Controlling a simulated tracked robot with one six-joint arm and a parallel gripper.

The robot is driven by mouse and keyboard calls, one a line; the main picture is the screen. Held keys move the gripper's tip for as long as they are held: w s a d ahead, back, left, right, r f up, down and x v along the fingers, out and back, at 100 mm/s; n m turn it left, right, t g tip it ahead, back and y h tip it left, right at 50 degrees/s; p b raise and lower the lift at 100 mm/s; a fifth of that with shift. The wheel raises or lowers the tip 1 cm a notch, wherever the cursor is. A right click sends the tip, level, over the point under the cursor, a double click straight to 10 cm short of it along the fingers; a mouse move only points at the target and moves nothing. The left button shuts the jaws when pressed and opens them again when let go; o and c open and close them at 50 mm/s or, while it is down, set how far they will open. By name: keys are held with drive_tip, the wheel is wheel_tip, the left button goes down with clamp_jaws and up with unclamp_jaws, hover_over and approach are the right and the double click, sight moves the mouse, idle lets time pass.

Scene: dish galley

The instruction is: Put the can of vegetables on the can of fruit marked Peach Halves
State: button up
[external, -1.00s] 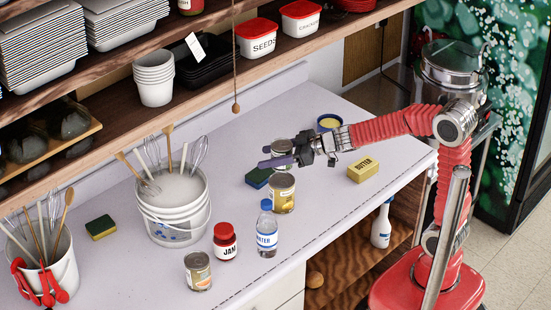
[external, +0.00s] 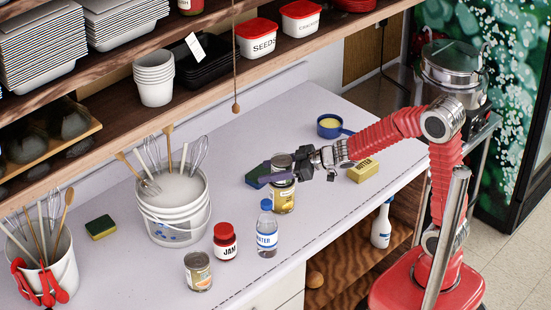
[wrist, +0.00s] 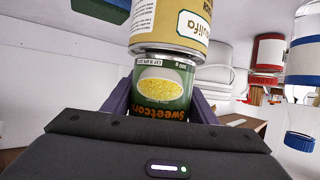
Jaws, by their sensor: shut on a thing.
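My gripper (external: 281,174) is shut on the green can of vegetables (external: 283,160), which is labelled Sweetcorn in the wrist view (wrist: 162,90). The wrist picture is upside down. The sweetcorn can is upright directly over a yellow-labelled can (external: 284,200), with no clear gap between their rims. That lower can also shows in the wrist view (wrist: 172,22); part of its lettering is visible, but I cannot read Peach Halves there. Another can (external: 198,271) stands at the front left of the counter, its label too small to read.
A dark green sponge (external: 256,175) lies just left of the cans. A water bottle (external: 267,230) and a jam jar (external: 225,242) stand in front. A utensil bucket (external: 175,215) is left.

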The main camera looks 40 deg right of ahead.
drive_tip(key=o, duration=1.4)
drive_tip(key=shift+o, duration=0.2)
drive_tip(key=shift+r, duration=0.1)
drive_tip(key=shift+s+d+r, duration=0.25)
drive_tip(key=shift+s+d, duration=0.1)
drive_tip(key=shift+s, duration=0.05)
drive_tip(key=v, duration=1.1)
drive_tip(key=shift+f, duration=0.2)
